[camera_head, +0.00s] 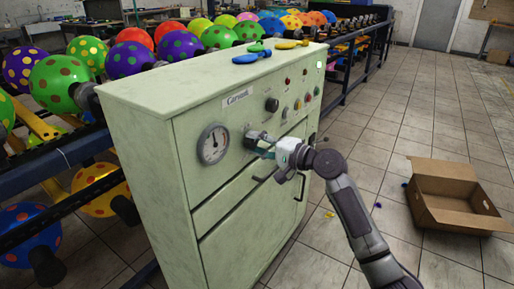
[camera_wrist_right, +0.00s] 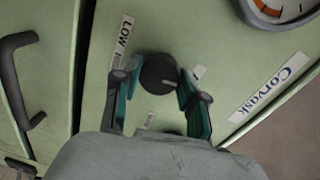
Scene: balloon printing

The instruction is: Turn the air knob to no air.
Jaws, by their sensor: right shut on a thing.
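The air knob (camera_wrist_right: 158,73) is a round black dial with a pale pointer mark, on the front of a pale green cabinet (camera_head: 240,100). My right gripper (camera_wrist_right: 158,85) is shut on this knob, one finger on each side in the right wrist view. In the head view my right gripper (camera_head: 262,143) is at the cabinet front, right of the round gauge (camera_head: 213,143), and hides the held knob. My left gripper is not in view.
Another black knob (camera_head: 271,104) and several small coloured buttons are higher on the panel. A dark handle (camera_wrist_right: 18,80) is left in the wrist view. An open cardboard box (camera_head: 455,213) stands on the tiled floor at right.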

